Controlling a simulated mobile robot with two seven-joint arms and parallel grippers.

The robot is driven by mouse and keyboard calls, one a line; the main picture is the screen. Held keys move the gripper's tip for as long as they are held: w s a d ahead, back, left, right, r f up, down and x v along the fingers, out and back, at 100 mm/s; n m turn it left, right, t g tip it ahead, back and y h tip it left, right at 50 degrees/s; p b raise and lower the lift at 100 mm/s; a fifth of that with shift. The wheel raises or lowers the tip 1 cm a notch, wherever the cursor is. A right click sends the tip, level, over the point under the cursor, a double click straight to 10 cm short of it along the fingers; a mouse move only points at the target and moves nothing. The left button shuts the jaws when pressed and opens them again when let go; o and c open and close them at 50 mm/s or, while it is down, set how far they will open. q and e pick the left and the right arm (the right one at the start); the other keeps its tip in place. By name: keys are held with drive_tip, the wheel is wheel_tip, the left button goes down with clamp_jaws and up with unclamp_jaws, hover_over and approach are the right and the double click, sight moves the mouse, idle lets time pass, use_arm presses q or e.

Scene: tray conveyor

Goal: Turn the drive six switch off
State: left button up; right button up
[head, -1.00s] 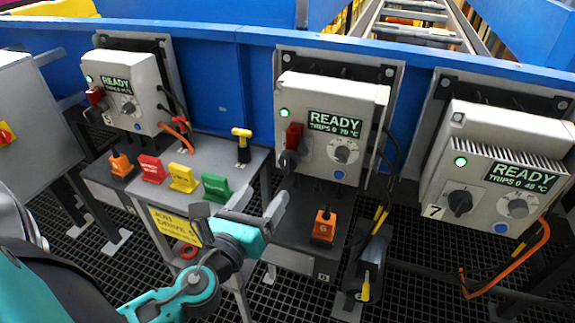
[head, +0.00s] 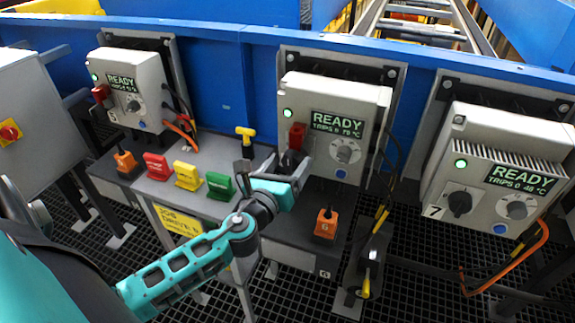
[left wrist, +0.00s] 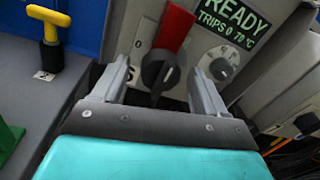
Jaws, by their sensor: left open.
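The drive six box (head: 360,100) is the middle grey one, with a green lamp and a READY display. Its black rotary switch (left wrist: 158,72) shows in the left wrist view, with a red piece (left wrist: 175,28) just above it and a 0 mark to its left. In the head view the red piece (head: 297,136) shows, and the switch is partly hidden by my gripper. My left gripper (head: 275,163) is open in front of the switch. In the left wrist view its fingers (left wrist: 160,85) stand either side of the knob, apparently not pressing it. My right gripper is not in view.
A grey dial (left wrist: 219,64) sits right of the switch. Below left are a yellow T-handle (head: 245,132) and red, yellow and green blocks (head: 219,186) on a grey shelf. An orange block (head: 326,223) stands below the box. Drive seven's box (head: 495,175) is at right.

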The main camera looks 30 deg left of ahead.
use_arm(q)
drive_tip(key=shift+c, duration=0.5)
drive_tip(key=c, duration=1)
drive_tip(key=shift+o, duration=0.2)
